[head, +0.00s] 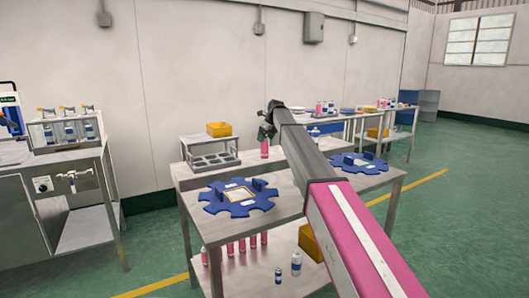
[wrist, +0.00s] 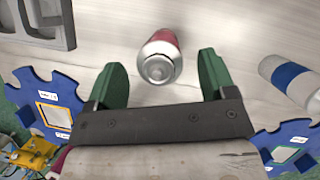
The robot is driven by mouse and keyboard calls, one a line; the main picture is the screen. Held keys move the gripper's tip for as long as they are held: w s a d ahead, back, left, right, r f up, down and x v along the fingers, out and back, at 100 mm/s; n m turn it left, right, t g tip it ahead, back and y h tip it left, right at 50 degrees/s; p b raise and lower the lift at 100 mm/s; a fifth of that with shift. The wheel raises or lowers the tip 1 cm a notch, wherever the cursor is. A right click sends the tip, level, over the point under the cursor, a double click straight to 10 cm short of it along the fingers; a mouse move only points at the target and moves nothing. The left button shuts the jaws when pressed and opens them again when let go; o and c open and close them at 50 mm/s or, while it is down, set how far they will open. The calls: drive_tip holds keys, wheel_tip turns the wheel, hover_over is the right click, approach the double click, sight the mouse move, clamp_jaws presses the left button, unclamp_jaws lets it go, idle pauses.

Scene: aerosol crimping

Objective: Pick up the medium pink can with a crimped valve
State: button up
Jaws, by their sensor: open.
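A pink can (head: 264,148) stands upright on the metal table, just below my gripper (head: 266,132) in the head view. In the wrist view the pink can (wrist: 160,58) shows its silver top and a bit of pink side. It sits between and slightly ahead of the two green fingers of my gripper (wrist: 162,66), touching neither. The fingers are open and empty. The valve on top is small, and I cannot tell whether it is crimped. Several more pink cans (head: 230,247) stand on the lower shelf.
A white can with a blue band (wrist: 292,82) is right of my gripper. A grey rack (head: 210,160) with a yellow bin (head: 219,129) is at the table's back left. Blue notched fixtures (head: 238,197) lie at the front left and right (head: 357,164).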

drive_tip(key=shift+x, duration=1.05)
drive_tip(key=c, duration=1.2)
drive_tip(key=shift+c, duration=0.2)
drive_tip(key=shift+r, duration=0.15)
